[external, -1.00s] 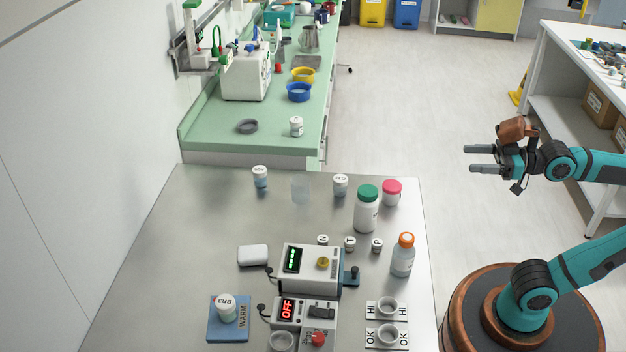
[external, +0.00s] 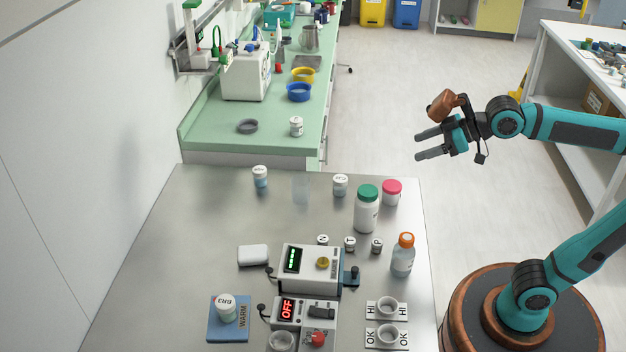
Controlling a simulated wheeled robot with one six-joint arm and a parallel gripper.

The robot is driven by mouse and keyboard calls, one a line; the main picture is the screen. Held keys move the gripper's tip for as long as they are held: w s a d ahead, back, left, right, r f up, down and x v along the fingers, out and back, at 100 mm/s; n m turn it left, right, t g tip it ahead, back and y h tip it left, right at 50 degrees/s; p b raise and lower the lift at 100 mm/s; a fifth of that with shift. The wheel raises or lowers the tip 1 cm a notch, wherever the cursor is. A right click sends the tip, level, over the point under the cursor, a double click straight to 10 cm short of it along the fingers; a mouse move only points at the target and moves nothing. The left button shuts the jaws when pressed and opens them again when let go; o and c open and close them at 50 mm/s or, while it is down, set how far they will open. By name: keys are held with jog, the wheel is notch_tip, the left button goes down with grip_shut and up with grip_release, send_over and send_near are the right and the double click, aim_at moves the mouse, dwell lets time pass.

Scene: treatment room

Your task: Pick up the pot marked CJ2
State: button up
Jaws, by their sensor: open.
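Small white-lidded pots stand on the steel table. One (external: 340,186) is at the back, left of the green-capped bottle; its tiny lettering may read CJ2, but I cannot be sure. Another pot (external: 260,177), with bluish contents, is at the back left. A third pot (external: 225,308) sits on the blue WARM pad (external: 242,333) at the front left. One more pot (external: 296,127) is on the green bench; its mark is unreadable. My gripper (external: 418,146) is open and empty, in the air beyond the table's back right corner, right of all these pots.
A green-capped bottle (external: 367,212), a pink-lidded jar (external: 392,193) and an orange-capped bottle (external: 403,258) stand along the table's right side. A clear, faint upright piece (external: 302,189) stands between the two back pots. Devices (external: 311,270) fill the front middle. The left middle is mostly bare.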

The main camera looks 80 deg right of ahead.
jog(key=w+d+f+m+g, duration=0.1)
jog(key=w+d+f+g, duration=0.15)
jog(key=w, duration=0.35)
jog(key=w+d+f+g, duration=0.1)
jog(key=w+d+g, duration=0.25)
jog(key=w, duration=0.25)
jog(key=g+y, duration=0.1)
jog(key=g, duration=0.5)
send_over(340, 178)
notch_tip(340, 178, down, 6)
jog(key=shift+m, duration=0.4)
jog(key=f, duration=1.1)
jog(key=shift+s+a+f, duration=0.15)
jog(key=shift+s+f, duration=0.1)
jog(key=shift+f, duration=0.1)
jog(key=shift+w+f, duration=0.2)
jog(key=shift+f, duration=2.35)
jog(key=shift+c, duration=0.5)
jog(key=c, duration=1)
